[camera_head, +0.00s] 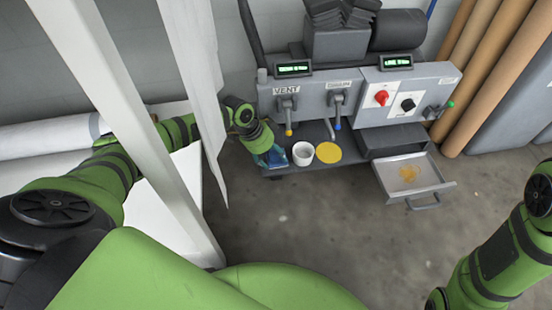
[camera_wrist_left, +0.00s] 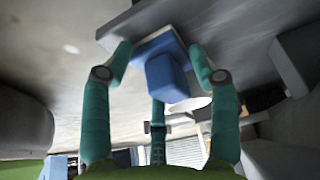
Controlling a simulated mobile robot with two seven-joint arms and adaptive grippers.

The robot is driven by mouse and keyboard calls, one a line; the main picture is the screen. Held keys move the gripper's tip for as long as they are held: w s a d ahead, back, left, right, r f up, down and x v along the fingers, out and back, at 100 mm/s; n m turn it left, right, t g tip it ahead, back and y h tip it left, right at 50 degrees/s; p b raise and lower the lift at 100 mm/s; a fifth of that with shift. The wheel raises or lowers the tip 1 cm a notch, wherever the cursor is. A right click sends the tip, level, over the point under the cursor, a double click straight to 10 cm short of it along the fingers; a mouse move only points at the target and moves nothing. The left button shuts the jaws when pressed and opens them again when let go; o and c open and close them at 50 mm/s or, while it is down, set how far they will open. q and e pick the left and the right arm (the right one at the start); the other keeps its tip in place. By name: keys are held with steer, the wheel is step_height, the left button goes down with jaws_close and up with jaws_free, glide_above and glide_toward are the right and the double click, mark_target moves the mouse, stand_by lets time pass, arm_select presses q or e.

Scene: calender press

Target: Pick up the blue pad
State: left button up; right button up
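The blue pad (camera_wrist_left: 167,78) shows in the left wrist view as a blue block with a wider part behind it. In the head view the left gripper (camera_head: 271,157) reaches down to the left end of the dark shelf below the machine. There its fingers and the pad overlap, and I cannot clearly tell them apart. My right arm is at the lower right of the head view; its gripper is out of the picture.
A white cup (camera_head: 303,154) and a yellow round pad (camera_head: 328,152) stand just right of the left gripper. Levers (camera_head: 288,112) hang above. An open drawer (camera_head: 437,184) juts out at right. A white post (camera_head: 150,150) and hanging sheet (camera_head: 197,75) are near my left arm.

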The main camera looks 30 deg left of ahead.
arm_select(q)
steer(key=c, duration=0.5)
steer(key=shift+c, duration=0.2)
steer(key=shift+s+f, duration=0.15)
steer(key=shift+s, duration=0.05)
jaws_close()
